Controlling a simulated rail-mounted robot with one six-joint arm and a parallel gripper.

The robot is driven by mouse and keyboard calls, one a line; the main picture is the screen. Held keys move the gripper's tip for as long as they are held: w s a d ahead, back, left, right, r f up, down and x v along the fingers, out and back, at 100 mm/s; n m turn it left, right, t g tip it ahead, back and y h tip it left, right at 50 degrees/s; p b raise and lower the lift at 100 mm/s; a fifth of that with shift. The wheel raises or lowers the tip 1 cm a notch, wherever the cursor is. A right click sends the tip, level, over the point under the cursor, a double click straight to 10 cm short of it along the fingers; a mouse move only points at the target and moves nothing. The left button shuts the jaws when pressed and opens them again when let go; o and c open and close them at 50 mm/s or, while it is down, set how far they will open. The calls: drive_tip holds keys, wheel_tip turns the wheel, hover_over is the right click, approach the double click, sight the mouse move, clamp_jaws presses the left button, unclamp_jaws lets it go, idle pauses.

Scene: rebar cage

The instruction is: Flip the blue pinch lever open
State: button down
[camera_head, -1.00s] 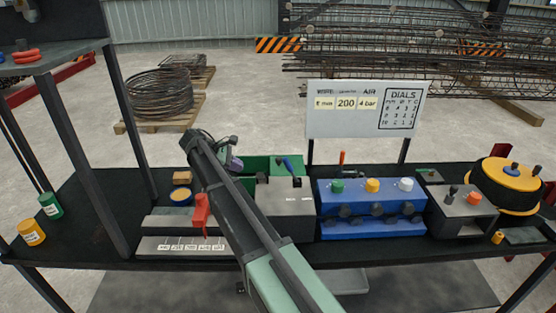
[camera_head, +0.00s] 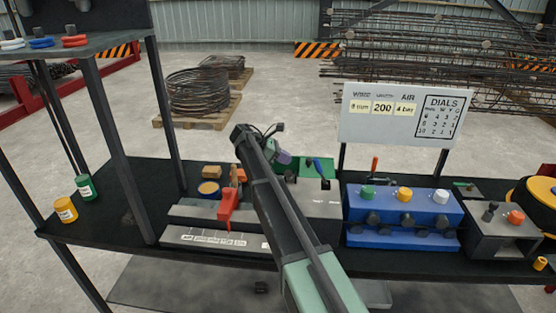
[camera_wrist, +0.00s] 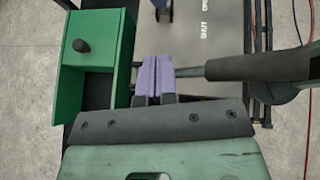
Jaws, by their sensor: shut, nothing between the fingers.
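The blue pinch lever (camera_head: 318,165) stands on the grey housing (camera_head: 320,204), right of my gripper (camera_head: 284,157) in the head view. In the wrist view a blue piece, seemingly the lever (camera_wrist: 165,12), is cut off by the top edge, beyond my purple fingertips (camera_wrist: 151,77). The housing there carries the printed words SHUT and OPEN. My fingers are shut together with nothing between them, apart from the lever. The lever's exact tilt cannot be told.
A green open bin (camera_wrist: 85,80) with a dark knob lies left of my fingers. A thick black bar (camera_wrist: 260,67) crosses on the right. A blue valve block (camera_head: 403,215) stands right of the housing. A red clamp (camera_head: 228,207) stands on the left.

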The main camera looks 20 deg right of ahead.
sight(320, 172)
drive_tip(key=s+d+f, duration=0.1)
drive_tip(key=s+d, duration=0.1)
drive_tip(key=d, duration=0.5)
